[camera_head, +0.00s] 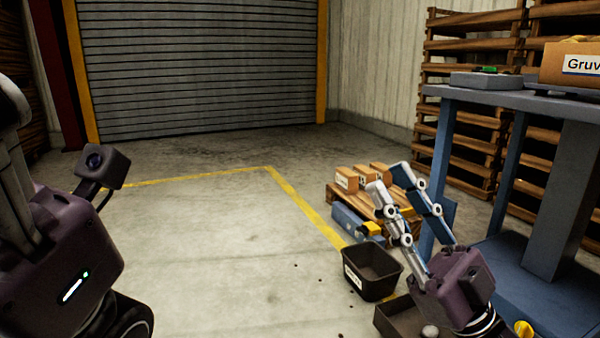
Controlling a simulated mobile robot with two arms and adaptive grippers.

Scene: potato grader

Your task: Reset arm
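My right gripper (388,178) is on the right side of the head view. Its two long jointed fingers point up and away, with a gap between the tips. Nothing shows between them. My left gripper (18,190) is at the left edge, close to the camera. Its purple body and part of its grey fingers show, but the fingertips are cut off by the frame.
A dark bin (372,273) stands on the floor left of my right gripper, with a brown tray (392,318) below. Behind are a small pallet with boxes (347,179) and a blue table (500,95) at right. The middle floor is mostly clear.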

